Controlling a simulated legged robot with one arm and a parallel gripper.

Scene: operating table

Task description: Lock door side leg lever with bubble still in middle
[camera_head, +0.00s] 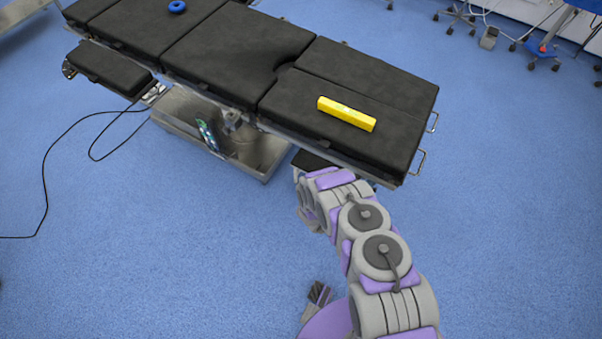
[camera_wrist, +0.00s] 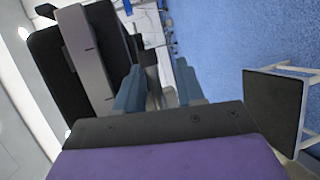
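The operating table (camera_head: 225,48) has black cushions in sections. A yellow bar-shaped level (camera_head: 346,114) lies on the near right leg section (camera_head: 395,140); its bubble is too small to make out. My arm reaches up to the table's near edge, and my gripper is hidden there in the head view. In the wrist view my gripper (camera_wrist: 158,76) has its two blue-grey fingers apart. A grey metal part (camera_wrist: 151,73) shows between them, perhaps the leg lever; I cannot tell whether the fingers touch it. The table's black and grey side (camera_wrist: 88,55) is left of the fingers.
A blue ring (camera_head: 177,6) lies on the far cushion. A colourful hand control (camera_head: 208,137) hangs by the table's metal base (camera_head: 180,115). A black cable (camera_head: 45,165) runs over the floor at left. A black panel on a white frame (camera_wrist: 272,110) stands at right. Open blue floor surrounds the table.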

